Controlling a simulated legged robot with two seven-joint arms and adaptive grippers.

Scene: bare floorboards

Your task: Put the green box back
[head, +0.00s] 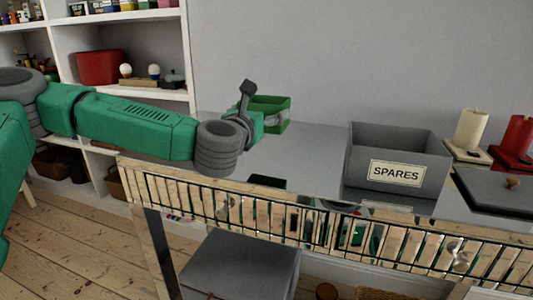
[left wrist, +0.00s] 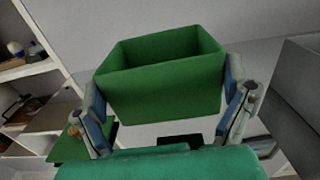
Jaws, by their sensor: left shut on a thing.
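The green box (head: 271,110) is an open-topped, straight-sided bin. My left gripper (head: 256,117) is shut on it and holds it over the left part of the grey table, near the wall. In the left wrist view the green box (left wrist: 165,92) sits between the two fingers, one at each side. Its open top faces away from the gripper, and the part of its inside that shows looks empty. How high it is above the table is hard to tell. My right gripper is in neither view.
A grey box labelled SPARES (head: 397,173) stands on the table right of the green box. Further right are a dark flat-lidded case (head: 500,190), a cream candle-like cylinder (head: 470,130) and a red one (head: 517,135). White shelves (head: 120,40) stand left. The table between gripper and SPARES box looks clear.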

